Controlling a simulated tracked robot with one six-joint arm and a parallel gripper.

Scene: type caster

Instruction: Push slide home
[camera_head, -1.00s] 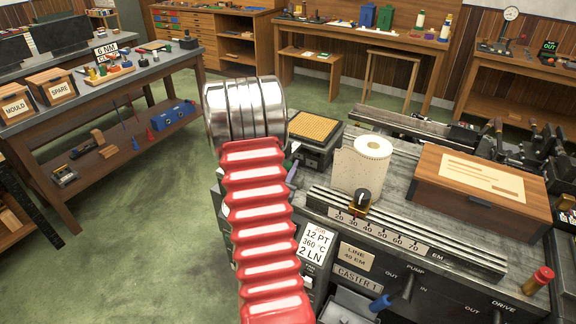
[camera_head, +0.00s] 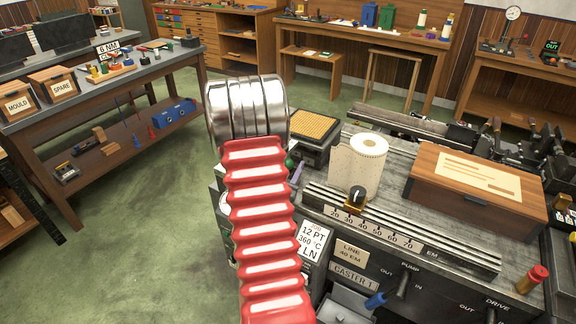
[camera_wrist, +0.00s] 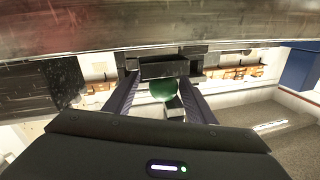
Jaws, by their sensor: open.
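A green round knob (camera_wrist: 163,89) shows in the wrist view, in front of a dark block (camera_wrist: 164,68); I take this to be the slide's end, but cannot be sure. My gripper (camera_wrist: 160,82) is open, its two dark fingers on either side of the knob with gaps visible. In the head view the green knob (camera_head: 290,161) peeks out beside my red-sleeved arm, below the black holder with the tan grid plate (camera_head: 315,125). One finger of my gripper (camera_head: 296,176) shows just below it; the rest is hidden by my arm. How far the slide stands out is hidden.
The caster bench carries a paper roll (camera_head: 360,166), a scale rail with a black-knobbed pointer (camera_head: 356,199) and a wooden box (camera_head: 476,184). PUMP and DRIVE levers (camera_head: 404,281) stick out in front. The floor (camera_head: 150,230) to the left is clear.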

